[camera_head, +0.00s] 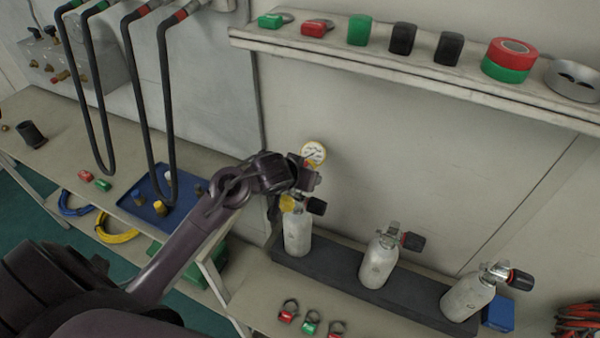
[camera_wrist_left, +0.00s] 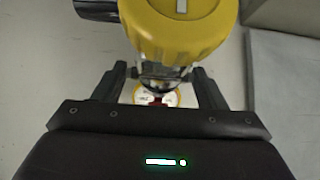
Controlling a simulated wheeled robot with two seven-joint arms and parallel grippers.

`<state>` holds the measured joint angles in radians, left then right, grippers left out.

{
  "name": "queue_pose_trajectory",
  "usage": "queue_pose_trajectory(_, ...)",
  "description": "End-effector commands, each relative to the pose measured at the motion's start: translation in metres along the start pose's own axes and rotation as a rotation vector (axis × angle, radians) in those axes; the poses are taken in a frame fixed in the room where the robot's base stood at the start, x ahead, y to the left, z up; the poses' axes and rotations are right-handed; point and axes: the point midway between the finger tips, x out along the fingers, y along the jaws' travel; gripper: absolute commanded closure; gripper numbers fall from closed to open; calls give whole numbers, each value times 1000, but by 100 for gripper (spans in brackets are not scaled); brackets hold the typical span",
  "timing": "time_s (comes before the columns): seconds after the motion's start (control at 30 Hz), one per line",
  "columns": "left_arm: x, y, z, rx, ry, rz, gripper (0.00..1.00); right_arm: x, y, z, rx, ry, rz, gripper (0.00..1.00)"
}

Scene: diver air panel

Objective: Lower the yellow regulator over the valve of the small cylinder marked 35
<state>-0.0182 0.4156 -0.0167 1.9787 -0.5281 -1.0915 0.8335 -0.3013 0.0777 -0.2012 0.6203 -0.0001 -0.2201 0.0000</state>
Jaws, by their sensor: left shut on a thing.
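My left gripper (camera_head: 303,182) is shut on the yellow regulator (camera_head: 288,203), at the leftmost of the small white cylinders. The regulator's round gauge (camera_head: 314,152) shows above the gripper. The leftmost cylinder (camera_head: 298,236) stands upright; its black valve knob (camera_head: 317,206) sticks out right, and its valve is mostly hidden. I cannot tell whether the regulator touches the valve. In the left wrist view the yellow regulator cap (camera_wrist_left: 180,28) is beyond the gripper fingers (camera_wrist_left: 160,85), with the gauge (camera_wrist_left: 155,96) between them. The mark 35 is not legible on any cylinder. My right gripper is out of view.
A middle cylinder (camera_head: 379,262) and a right cylinder (camera_head: 467,297) stand on the same dark rack (camera_head: 345,280). Red and green tags (camera_head: 311,322) lie in front. A shelf (camera_head: 420,68) runs above. Black hoses (camera_head: 128,90) hang at left above a blue tray (camera_head: 150,205).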

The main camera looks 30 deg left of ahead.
Motion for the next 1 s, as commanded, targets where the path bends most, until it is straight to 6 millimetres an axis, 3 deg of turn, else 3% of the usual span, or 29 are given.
queue_pose_trajectory(1.0,9,0,8,-1,5,0,78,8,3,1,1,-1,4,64)
